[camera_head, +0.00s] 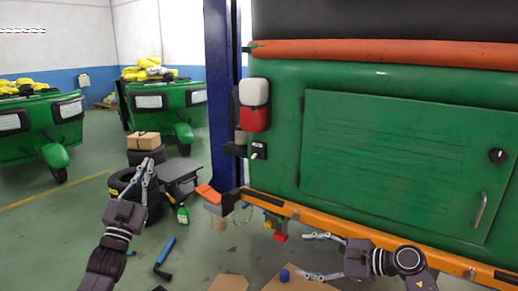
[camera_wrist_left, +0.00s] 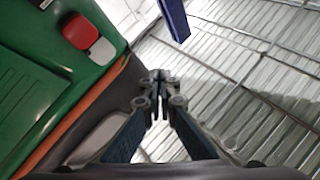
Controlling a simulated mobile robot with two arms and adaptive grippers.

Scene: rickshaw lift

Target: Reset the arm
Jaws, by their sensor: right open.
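My left gripper (camera_head: 146,168) points upward in the left of the head view, in front of the stacked tyres. In the left wrist view its fingertips (camera_wrist_left: 160,76) meet, with nothing seen between them. My right gripper (camera_head: 304,256) lies low in the head view, pointing left, below the orange rail. Its two fingers are spread apart and nothing is between them. The green rickshaw (camera_head: 390,150) fills the right side of the head view. Its red and white lamp (camera_head: 254,104) also shows in the left wrist view (camera_wrist_left: 85,38).
A blue lift post (camera_head: 220,95) stands beside the rickshaw. An orange lift rail (camera_head: 340,225) runs under it, close above my right gripper. Tyres (camera_head: 122,182), a cardboard box (camera_head: 144,140), a green bottle (camera_head: 182,214) and a blue-handled tool (camera_head: 165,252) are on the left.

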